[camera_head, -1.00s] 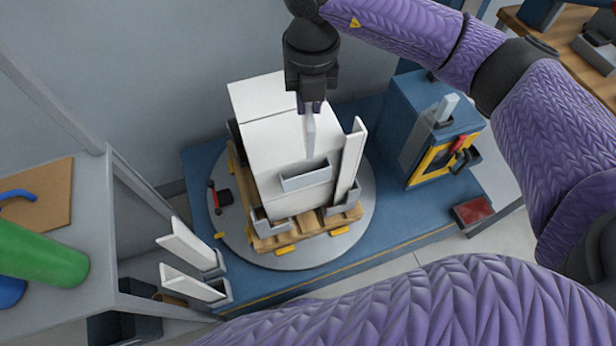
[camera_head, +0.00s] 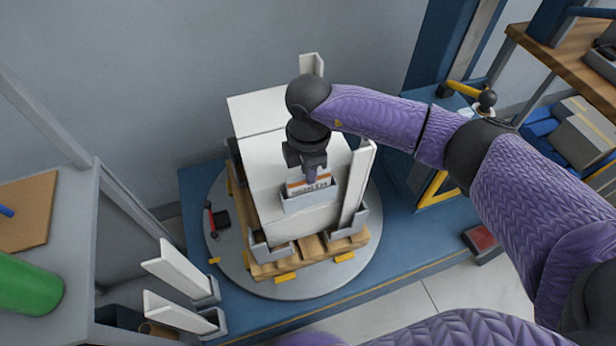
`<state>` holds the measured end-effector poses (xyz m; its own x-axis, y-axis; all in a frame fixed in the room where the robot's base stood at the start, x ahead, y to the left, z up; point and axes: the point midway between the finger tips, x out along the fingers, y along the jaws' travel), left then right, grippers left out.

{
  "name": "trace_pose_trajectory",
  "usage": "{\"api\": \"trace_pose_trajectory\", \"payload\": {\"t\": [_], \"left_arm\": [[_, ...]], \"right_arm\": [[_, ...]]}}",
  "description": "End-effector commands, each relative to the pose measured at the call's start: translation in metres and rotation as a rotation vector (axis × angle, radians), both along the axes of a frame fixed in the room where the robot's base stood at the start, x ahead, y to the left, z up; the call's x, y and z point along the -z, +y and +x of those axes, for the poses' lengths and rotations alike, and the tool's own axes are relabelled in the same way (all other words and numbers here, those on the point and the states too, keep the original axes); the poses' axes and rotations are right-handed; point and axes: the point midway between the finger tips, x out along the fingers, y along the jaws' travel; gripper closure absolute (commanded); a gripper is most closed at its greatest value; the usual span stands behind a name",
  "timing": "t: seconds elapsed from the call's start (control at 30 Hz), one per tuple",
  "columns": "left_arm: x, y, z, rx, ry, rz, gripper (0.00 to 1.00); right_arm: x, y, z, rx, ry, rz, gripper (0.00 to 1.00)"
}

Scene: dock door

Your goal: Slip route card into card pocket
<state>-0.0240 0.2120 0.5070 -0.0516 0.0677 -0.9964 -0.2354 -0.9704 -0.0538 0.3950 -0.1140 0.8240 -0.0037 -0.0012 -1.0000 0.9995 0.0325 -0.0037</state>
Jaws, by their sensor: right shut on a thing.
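The route card (camera_head: 310,185) is white with an orange band and dark print. It stands in the grey card pocket (camera_head: 311,202) on the front of the white boxes, its lower part hidden behind the pocket's front wall. My right gripper (camera_head: 311,178) points down just above the pocket and is shut on the card's top edge. The fingers hide part of the card, and I cannot tell whether it touches the pocket's bottom. My left gripper is not in view.
The white boxes (camera_head: 262,160) stand on a wooden pallet on a round grey turntable (camera_head: 235,265). White corner posts (camera_head: 357,185) flank the load, one close right of the pocket. More posts (camera_head: 180,268) stand at the lower left. A grey shelf (camera_head: 75,215) is at the left.

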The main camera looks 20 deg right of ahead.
Motion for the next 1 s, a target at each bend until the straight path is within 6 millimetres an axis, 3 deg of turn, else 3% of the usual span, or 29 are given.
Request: {"api": "trace_pose_trajectory", "payload": {"t": [0.07, 0.37, 0.4, 0.57, 0.87, 1.0], "left_arm": [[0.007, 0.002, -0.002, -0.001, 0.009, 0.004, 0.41], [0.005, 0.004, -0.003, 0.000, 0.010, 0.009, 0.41], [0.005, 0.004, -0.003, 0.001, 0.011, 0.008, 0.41], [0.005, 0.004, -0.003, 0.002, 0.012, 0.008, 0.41], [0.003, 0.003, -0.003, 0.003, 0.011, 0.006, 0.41], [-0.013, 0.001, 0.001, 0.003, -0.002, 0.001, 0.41]], "right_arm": [[0.015, 0.000, 0.000, -0.001, 0.001, 0.000, 1.00], [0.014, 0.000, 0.000, -0.001, -0.001, 0.000, 1.00], [0.014, 0.000, 0.000, -0.001, -0.001, 0.000, 0.77], [0.014, 0.000, 0.000, -0.001, -0.001, 0.000, 0.46], [0.009, 0.000, 0.000, -0.002, -0.002, 0.000, 0.46], [-0.025, 0.000, 0.001, -0.002, -0.006, 0.001, 0.46]]}}
